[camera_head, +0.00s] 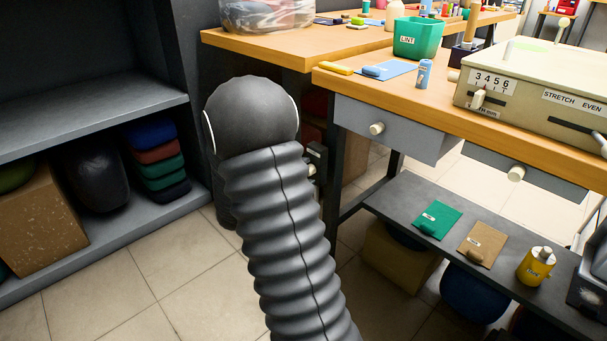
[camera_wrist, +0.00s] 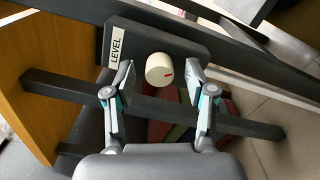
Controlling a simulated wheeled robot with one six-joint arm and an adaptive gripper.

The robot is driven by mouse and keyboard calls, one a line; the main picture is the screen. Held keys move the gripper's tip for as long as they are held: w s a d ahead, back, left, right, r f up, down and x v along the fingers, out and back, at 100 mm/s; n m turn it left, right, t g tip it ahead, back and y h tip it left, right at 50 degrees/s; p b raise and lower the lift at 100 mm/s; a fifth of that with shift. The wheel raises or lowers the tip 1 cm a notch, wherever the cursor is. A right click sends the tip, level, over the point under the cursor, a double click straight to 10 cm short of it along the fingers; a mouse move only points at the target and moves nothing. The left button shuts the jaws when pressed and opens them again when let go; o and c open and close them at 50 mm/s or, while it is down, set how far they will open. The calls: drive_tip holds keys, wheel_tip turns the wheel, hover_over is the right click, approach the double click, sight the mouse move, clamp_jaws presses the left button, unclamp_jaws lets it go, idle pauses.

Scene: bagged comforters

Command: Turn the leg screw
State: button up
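The leg screw is a cream round knob (camera_wrist: 160,70) with a red mark, on a dark plate labelled LEVEL (camera_wrist: 117,46) in the wrist view. My gripper (camera_wrist: 159,76) is open, with one finger on each side of the knob and a gap visible on both sides. In the head view the dark plate (camera_head: 317,157) shows on the table leg, just right of my arm. A small pale part of the knob (camera_head: 311,170) shows there; my arm hides my gripper in that view.
The wooden workbench (camera_head: 440,105) has drawers with white knobs and a lower shelf (camera_head: 400,200) holding cards and a yellow bottle (camera_head: 535,266). A grey shelf unit (camera_head: 90,120) stands at left. Dark bars (camera_wrist: 60,88) cross behind my fingers. Tiled floor is open at front left.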

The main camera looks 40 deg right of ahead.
drive_tip(key=shift+a, duration=0.1)
drive_tip(key=a, duration=1.1)
drive_tip(key=shift+s+a, duration=0.4)
drive_tip(key=shift+s, duration=0.05)
idle(0.8)
